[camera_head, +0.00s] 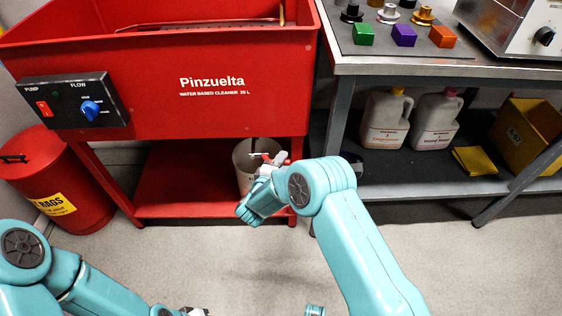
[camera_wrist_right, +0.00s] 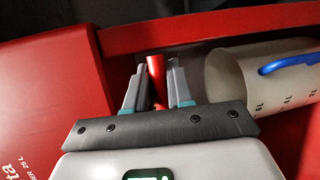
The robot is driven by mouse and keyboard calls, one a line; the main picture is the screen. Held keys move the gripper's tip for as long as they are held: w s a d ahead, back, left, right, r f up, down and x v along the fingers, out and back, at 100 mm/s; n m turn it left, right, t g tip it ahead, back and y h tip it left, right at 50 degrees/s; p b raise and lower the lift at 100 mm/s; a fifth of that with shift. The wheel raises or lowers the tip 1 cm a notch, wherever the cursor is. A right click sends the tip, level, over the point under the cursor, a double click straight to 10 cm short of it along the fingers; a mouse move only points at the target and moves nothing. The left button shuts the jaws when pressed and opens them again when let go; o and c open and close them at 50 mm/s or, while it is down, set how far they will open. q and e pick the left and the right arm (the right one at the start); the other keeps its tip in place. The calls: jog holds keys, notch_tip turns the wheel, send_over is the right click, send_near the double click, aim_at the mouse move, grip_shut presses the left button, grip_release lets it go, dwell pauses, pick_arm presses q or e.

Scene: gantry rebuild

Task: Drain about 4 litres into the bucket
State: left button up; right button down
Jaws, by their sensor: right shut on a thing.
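The red parts washer (camera_head: 190,95) marked Pinzuelta stands at the left. The pale bucket (camera_head: 243,165) stands on its lower shelf, partly hidden by my right gripper. In the right wrist view the bucket (camera_wrist_right: 245,85) shows level marks and a blue handle; I cannot see any liquid in it. My right gripper (camera_head: 270,161) is under the tub beside the bucket. It is shut on a red lever (camera_wrist_right: 156,82), which stands between its fingers in the wrist view. My left gripper (camera_head: 193,312) is at the bottom edge, mostly cut off.
A red rag bin (camera_head: 90,205) stands left of the washer. The washer's panel (camera_head: 75,101) has a red pump switch and a blue flow knob. At right, a bench (camera_head: 345,62) carries coloured blocks; jugs (camera_head: 387,118) and a yellow bin (camera_head: 530,130) stand below. The floor in front is clear.

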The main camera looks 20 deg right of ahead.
jog(key=shift+f, duration=0.15)
jog(key=shift+a+f+m+y, duration=0.1)
jog(key=shift+f+m+y, duration=0.3)
jog(key=shift+f+m, duration=0.25)
jog(key=shift+w+a+f+m+y+b, duration=0.15)
jog(key=shift+a+f+m+y, duration=0.3)
jog(key=shift+f+m, duration=0.3)
jog(key=shift+w+a+f+m+y+b, duration=0.1)
jog(key=shift+a+f+m+y+b, duration=0.15)
jog(key=shift+f+m+y, duration=0.4)
jog(key=shift+w+a+f+m+y+b, duration=0.1)
jog(key=shift+a+f+m+y, duration=0.3)
jog(key=shift+f+m, duration=0.4)
jog(key=shift+r, duration=0.1)
jog(key=c, duration=1.1)
grip_release()
